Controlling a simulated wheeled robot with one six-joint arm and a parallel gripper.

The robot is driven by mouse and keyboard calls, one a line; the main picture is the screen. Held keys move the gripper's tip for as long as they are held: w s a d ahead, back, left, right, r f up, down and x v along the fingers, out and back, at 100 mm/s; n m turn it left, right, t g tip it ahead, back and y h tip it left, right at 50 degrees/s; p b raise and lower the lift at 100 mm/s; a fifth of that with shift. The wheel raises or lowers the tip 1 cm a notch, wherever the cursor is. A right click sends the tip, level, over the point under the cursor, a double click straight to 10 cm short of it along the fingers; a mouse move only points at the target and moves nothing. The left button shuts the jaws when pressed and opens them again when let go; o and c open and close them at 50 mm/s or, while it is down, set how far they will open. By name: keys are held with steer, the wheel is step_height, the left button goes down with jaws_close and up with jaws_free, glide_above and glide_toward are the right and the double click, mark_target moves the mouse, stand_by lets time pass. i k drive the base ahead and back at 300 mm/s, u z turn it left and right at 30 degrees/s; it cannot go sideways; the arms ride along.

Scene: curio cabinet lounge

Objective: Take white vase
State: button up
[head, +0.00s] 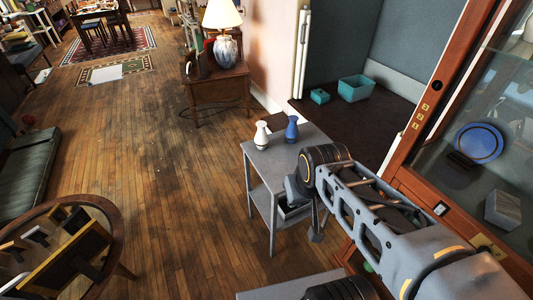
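The white vase (261,135) stands upright on the top of a small grey side table (270,168), near its left edge. A blue vase (291,128) stands upright just right of it, with a small gap between them. My arm reaches in from the lower right. My gripper (316,236) seems to hang below the wrist, beside the table's right side and lower than its top. It is apart from the white vase. It is small and partly hidden by the arm, so its fingers cannot be made out.
A glass cabinet with a wooden frame (420,110) stands close on the right. Teal boxes (355,88) sit on a dark surface behind the table. A wooden cabinet (220,90) with a lamp stands farther back. A round chair (115,225) is at lower left. Wooden floor (175,190) lies clear left of the table.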

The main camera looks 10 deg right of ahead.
mark_target(261, 139)
steer(key=z, duration=0.05)
steer(key=k, duration=0.3)
steer(key=u, duration=1.05)
steer(key=i, duration=3.6)
steer(key=z, duration=3.25)
